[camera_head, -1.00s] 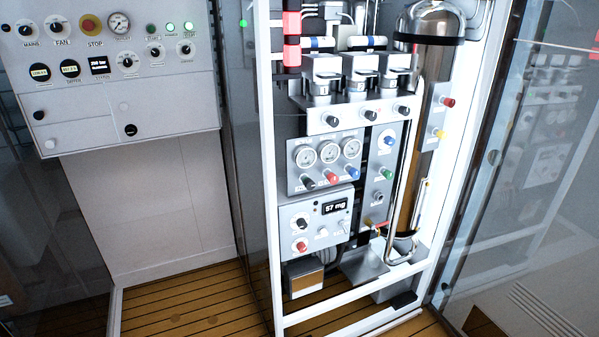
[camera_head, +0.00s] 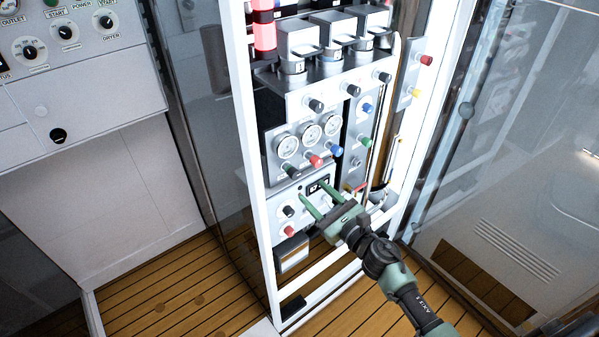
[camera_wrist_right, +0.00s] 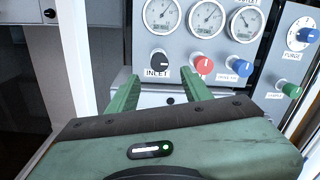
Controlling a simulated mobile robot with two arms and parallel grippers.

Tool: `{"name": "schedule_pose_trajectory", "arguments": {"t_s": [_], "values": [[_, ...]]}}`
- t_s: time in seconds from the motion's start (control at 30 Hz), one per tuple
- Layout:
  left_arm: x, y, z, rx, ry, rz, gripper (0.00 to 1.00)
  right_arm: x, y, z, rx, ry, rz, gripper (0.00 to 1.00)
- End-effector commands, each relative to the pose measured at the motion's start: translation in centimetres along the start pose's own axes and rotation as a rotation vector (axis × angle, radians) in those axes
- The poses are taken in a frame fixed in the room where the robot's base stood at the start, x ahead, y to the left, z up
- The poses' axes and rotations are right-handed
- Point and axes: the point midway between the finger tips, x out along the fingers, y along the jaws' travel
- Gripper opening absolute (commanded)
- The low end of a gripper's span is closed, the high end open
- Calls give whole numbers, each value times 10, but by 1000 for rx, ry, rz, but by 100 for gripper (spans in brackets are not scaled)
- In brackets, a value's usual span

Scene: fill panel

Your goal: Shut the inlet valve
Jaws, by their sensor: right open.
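The inlet valve is a black knob (camera_wrist_right: 158,63) with the label INLET under it in the right wrist view. It sits below the left gauge on a grey panel, and the same knob (camera_head: 291,171) shows in the head view. My right gripper (camera_head: 312,190) is open and empty, in front of the lower panel and just below the knob row. In the right wrist view its two green fingers (camera_wrist_right: 160,84) point up toward the panel, with the inlet knob above the gap between them, apart from both. My left gripper is not in view.
A red knob (camera_wrist_right: 202,65) and a blue knob (camera_wrist_right: 242,66) sit right of the inlet knob. A green knob (camera_head: 366,141) is on the side panel. A white cabinet frame post (camera_head: 254,170) stands left. A glass door (camera_head: 500,170) is open at right.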

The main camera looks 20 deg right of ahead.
Motion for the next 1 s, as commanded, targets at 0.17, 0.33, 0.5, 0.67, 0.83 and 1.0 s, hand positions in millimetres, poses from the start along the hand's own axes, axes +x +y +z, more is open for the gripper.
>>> {"name": "schedule_pose_trajectory", "arguments": {"t_s": [0.17,0.33,0.5,0.67,0.83,1.0], "values": [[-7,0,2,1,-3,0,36,23,-1,6,-19,-9,1,49],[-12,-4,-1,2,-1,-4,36,51,0,6,-15,-7,1,49],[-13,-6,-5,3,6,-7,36,70,0,4,-14,-5,0,49],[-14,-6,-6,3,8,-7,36,77,0,3,-15,-4,1,49],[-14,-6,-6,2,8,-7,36,77,0,2,-15,-4,1,49],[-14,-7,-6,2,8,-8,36,77,0,2,-14,-4,1,19]]}}
